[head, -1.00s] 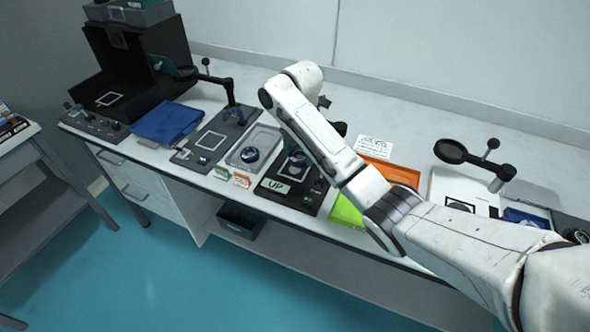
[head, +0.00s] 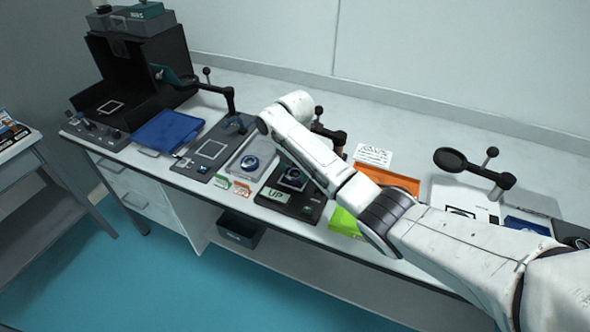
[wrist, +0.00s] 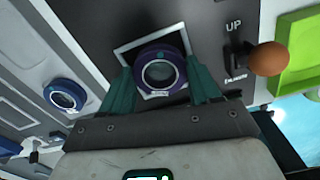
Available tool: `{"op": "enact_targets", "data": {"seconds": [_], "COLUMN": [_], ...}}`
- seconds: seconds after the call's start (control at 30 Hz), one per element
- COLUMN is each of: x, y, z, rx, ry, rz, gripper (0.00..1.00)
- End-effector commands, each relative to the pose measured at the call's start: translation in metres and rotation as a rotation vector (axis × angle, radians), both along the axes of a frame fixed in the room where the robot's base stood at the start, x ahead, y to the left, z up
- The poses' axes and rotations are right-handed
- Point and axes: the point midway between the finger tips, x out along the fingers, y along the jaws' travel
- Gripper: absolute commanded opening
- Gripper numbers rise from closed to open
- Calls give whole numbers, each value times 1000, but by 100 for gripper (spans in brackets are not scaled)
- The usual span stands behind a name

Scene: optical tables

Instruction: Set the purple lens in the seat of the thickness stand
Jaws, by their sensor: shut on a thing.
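The purple lens (wrist: 161,72), a clear disc in a dark purple ring, sits between the two teal fingers of my gripper (wrist: 158,80) in the wrist view. My gripper is shut on it. The lens is over a white square outline on a dark stand (wrist: 115,22) marked UP, with an orange-knobbed lever. This appears to be the thickness stand; in the head view it is the black base (head: 303,208) below my arm. Whether the lens touches the stand's surface cannot be told. My gripper is mostly hidden by my arm in the head view.
A second lens in a blue ring (wrist: 66,96) lies on a grey tray (head: 236,172) left of the stand. A green tray (head: 343,222) and an orange tray (head: 400,181) are at right. A dark post (head: 338,143) rises behind the stand.

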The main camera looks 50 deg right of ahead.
Motion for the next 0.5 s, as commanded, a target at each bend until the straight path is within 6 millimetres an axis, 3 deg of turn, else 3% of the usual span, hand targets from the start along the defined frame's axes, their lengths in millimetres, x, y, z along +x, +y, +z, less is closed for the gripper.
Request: {"op": "enact_targets", "data": {"seconds": [0.17,0.2,0.5], "x": [0,0,-3], "y": [0,0,1], "z": [-6,-7,-10], "rx": [1,1,4], "ry": [0,0,10], "rz": [0,0,-1], "gripper": [25,63,87]}}
